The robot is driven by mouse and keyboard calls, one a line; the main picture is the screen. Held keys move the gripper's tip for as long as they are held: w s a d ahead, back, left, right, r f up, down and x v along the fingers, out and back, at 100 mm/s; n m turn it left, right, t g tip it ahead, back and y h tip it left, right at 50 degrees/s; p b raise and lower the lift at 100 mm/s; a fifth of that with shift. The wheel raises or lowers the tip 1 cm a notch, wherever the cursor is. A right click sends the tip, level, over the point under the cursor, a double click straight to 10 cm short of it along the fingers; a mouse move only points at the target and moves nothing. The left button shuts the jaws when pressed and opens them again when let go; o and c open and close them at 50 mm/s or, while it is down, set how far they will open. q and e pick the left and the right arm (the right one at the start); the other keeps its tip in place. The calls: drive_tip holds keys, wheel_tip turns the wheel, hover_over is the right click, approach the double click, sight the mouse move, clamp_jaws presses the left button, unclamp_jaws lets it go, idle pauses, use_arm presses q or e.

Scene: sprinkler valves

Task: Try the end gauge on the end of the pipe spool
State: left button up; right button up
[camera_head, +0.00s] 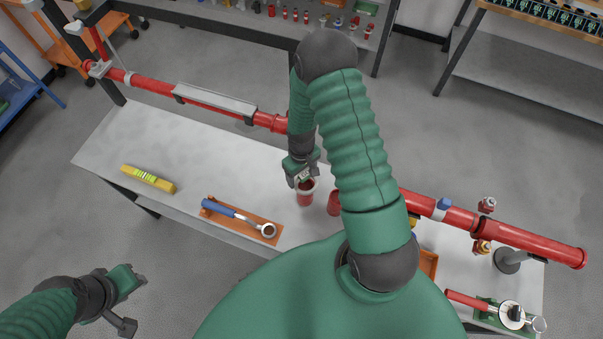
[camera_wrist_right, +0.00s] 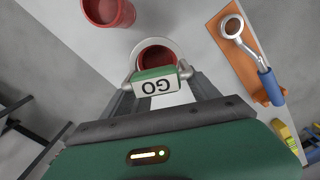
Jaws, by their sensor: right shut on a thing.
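My right gripper (camera_head: 303,178) is shut on the end gauge (camera_wrist_right: 155,82), a small green and white block marked GO with a pale ring. In the wrist view the ring shows just beyond the block, with a red cylinder (camera_wrist_right: 156,60) seen within it. In the head view a short red cylinder (camera_head: 305,198) stands on the bench directly under the ring; it seems to be the pipe spool. I cannot tell how far the ring is over its end. My left gripper (camera_head: 138,302) is open and empty, off the bench at lower left.
Another red open-ended cylinder (camera_head: 334,204) stands close on the right, partly behind my arm. An orange tray (camera_head: 262,236) holds a blue-handled ring tool (camera_head: 234,214). A yellow level (camera_head: 148,179) lies farther left. A long red pipe (camera_head: 540,246) runs above the bench.

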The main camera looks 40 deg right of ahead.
drive_tip(key=shift+f+b, duration=0.75)
drive_tip(key=shift+f, duration=0.2)
idle(0.4)
idle(0.6)
wheel_tip(320, 180, up, 7)
drive_tip(key=p, duration=0.5)
drive_tip(key=shift+p, duration=0.35)
